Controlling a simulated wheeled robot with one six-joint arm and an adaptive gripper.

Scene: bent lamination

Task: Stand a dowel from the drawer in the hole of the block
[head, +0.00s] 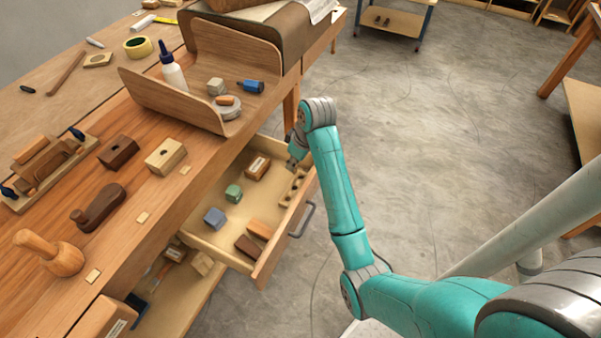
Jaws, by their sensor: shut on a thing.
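The drawer (217,238) is pulled out from the bench. A wooden holder with several dark holes (292,188) lies along its right side. My gripper (292,163) is over the back right of the drawer, just above the holder. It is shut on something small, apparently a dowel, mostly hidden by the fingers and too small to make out.
The drawer also holds a green piece (233,193), a blue-grey piece (214,218) and brown blocks (248,243). A bent wooden tray (160,94) with a glue bottle (173,73) stands behind.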

